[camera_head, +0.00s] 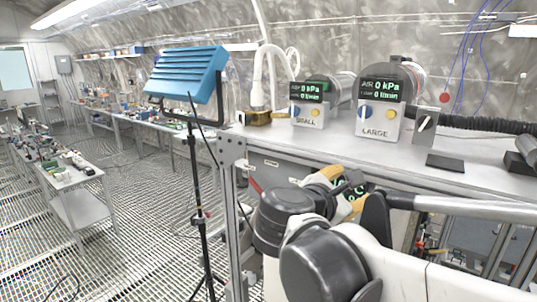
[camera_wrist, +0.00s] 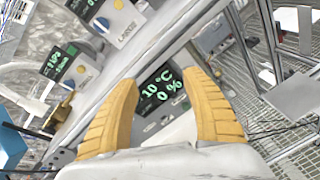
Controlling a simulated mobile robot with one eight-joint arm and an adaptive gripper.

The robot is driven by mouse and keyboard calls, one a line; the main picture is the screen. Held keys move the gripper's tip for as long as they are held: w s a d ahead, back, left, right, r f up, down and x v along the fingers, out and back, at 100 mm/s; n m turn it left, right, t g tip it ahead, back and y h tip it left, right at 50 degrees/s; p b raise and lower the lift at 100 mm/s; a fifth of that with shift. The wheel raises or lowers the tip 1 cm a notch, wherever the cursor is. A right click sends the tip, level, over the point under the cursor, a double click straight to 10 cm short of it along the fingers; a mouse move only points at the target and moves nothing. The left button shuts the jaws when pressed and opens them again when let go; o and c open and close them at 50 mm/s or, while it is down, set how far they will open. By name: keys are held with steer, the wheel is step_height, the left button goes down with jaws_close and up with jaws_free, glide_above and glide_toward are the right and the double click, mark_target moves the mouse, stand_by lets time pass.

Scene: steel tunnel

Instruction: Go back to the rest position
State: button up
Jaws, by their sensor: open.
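My gripper (camera_head: 342,190) has yellow ribbed fingers and is at the front edge of the workbench (camera_head: 280,142), below its top in the picture. In the wrist view my gripper (camera_wrist: 161,78) is open, with its two fingers spread apart. Nothing is held between them. A dark display reading 10 °C and 0 % (camera_wrist: 160,90) shows between the fingers; I cannot tell its distance from them. In the head view my dark arm joints partly hide the gripper and this display.
The SMALL (camera_head: 307,121) and LARGE (camera_head: 380,124) air units stand on the workbench. A blue lamp panel (camera_head: 187,73) on a black tripod stands left of my arm. A black hose (camera_head: 480,125) runs along the bench at right. Open grated floor (camera_head: 140,215) lies left.

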steer(key=s+d+f+m+g+y+b, duration=0.15)
steer(key=s+f+m+b, duration=0.35)
steer(key=f, duration=0.6)
steer(key=s+d+f+m+g+y+b, duration=0.1)
steer(key=s+d+f+m+y+b, duration=0.15)
steer(key=f+b, duration=0.55)
steer(key=s+d+f+m+g+y+b, duration=0.15)
steer(key=s+f+m+b, duration=0.25)
steer(key=f, duration=0.9)
steer(key=s+a+f+m+y+b, duration=0.1)
steer(key=s+f+m+b, duration=0.1)
steer(key=f, duration=0.4)
steer(key=s+a+f+m+y+b, duration=0.1)
steer(key=s+a+f+m+b, duration=0.1)
steer(key=f+m+b, duration=0.3)
steer(key=s+a+f+m+g+y+b, duration=0.1)
steer(key=s+f+m+y+b, duration=0.1)
steer(key=f+b, duration=0.3)
step_height(320, 180, down, 3)
steer(key=shift+s+a+f+m, duration=0.1)
steer(key=shift+s+a+m, duration=0.1)
steer(key=shift+s+m, duration=0.6)
